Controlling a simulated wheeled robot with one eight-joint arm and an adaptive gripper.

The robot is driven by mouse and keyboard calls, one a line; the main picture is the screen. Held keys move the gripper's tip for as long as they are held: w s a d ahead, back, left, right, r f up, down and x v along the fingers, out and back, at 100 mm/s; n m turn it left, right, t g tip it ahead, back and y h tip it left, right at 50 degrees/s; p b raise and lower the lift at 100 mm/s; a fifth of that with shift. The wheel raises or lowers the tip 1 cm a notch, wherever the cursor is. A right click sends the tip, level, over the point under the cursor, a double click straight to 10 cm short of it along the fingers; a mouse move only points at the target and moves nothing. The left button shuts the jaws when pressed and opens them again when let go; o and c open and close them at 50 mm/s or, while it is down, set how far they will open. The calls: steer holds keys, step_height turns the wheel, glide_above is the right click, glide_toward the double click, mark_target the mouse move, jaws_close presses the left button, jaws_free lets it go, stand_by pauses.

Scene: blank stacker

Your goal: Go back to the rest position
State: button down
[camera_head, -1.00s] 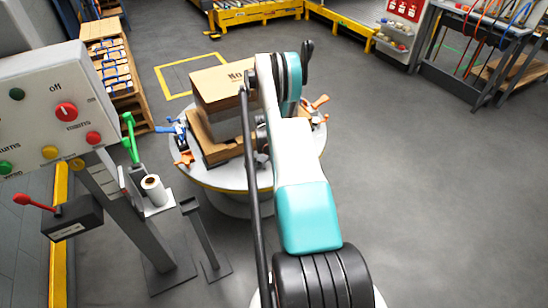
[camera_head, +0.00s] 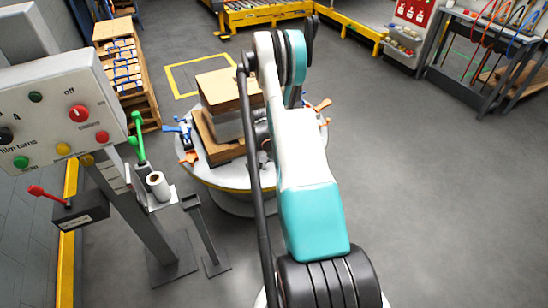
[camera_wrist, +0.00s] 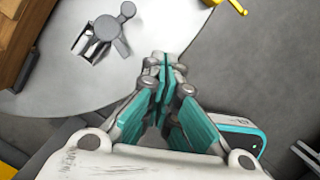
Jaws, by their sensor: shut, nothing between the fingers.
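My gripper shows in the wrist view (camera_wrist: 165,75) with its teal fingers together and nothing between them. It is over the edge of a round pale table, with grey floor beyond. In the head view my white and teal arm reaches forward and hides the gripper. The round table (camera_head: 225,178) stands beyond the arm and carries a stack of boxes (camera_head: 228,92), with a brown box on top, a pale wrapped layer, and a brown box below.
A control panel (camera_head: 55,105) with coloured knobs stands at left. Blue and orange clamps (camera_head: 184,130) sit around the table rim. A paper roll (camera_head: 157,185) and a thin grey post (camera_head: 203,230) stand left of the table. Open floor (camera_head: 440,200) lies at right.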

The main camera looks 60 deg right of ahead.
steer(key=shift+a+r, duration=0.1)
steer(key=shift+r, duration=0.4)
